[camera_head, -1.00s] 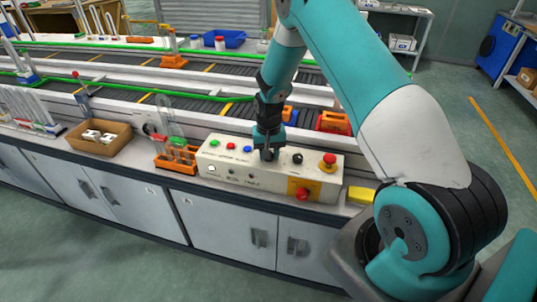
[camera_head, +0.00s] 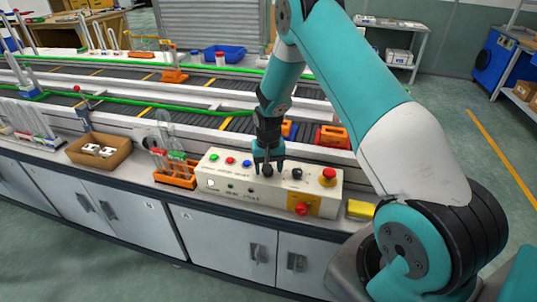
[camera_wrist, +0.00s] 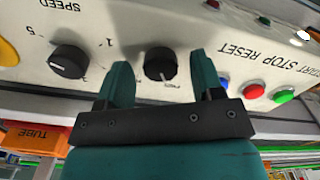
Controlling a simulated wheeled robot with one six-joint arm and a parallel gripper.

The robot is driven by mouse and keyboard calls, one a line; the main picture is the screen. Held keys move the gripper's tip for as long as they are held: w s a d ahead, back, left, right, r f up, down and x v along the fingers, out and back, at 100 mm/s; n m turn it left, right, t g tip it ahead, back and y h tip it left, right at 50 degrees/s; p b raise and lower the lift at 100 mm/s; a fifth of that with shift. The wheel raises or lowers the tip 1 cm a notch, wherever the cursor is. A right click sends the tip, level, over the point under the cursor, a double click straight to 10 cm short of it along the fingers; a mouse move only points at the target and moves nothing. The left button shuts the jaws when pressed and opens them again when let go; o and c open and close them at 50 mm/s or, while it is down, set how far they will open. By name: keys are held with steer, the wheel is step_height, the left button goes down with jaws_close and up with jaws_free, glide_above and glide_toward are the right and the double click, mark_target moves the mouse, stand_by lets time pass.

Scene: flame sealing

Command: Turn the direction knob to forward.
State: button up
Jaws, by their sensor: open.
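The direction knob is a black round knob (camera_wrist: 160,64) on the sloped top of the cream control panel (camera_head: 222,170). In the wrist view it sits between the two fingers of my gripper (camera_wrist: 159,75), with a gap on each side. My gripper (camera_head: 267,169) is open and points down over the panel in the head view. A second black knob (camera_wrist: 69,61), by the word SPEED, lies left of the fingers in the wrist view and right of them in the head view (camera_head: 297,173). The direction knob's label is only partly readable.
Green, red and blue buttons (camera_head: 231,160) line the panel's left. A red emergency button (camera_head: 328,176) and another red button on yellow (camera_head: 302,208) are at its right. A test tube rack (camera_head: 175,172) stands left of the panel. The conveyor (camera_head: 200,117) runs behind.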

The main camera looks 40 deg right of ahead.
step_height(320, 180, up, 17)
steer(key=b, duration=0.2)
steer(key=shift+r, duration=0.1)
stand_by(0.5)
steer(key=s+a+r+n+y, duration=0.1)
steer(key=s+a+r+n, duration=0.25)
steer(key=a, duration=0.35)
steer(key=s+a+r+n, duration=0.2)
steer(key=s+a+r, duration=0.1)
steer(key=s+a, duration=0.25)
steer(key=s+a+r+n+y, duration=0.1)
steer(key=s+a+n, duration=0.2)
steer(key=s+a, duration=0.3)
steer(key=s+a+r+n+y, duration=0.2)
steer(key=s+a+n, duration=0.2)
steer(key=s, duration=0.9)
steer(key=shift+a+r, duration=0.2)
steer(key=shift+a, duration=0.7)
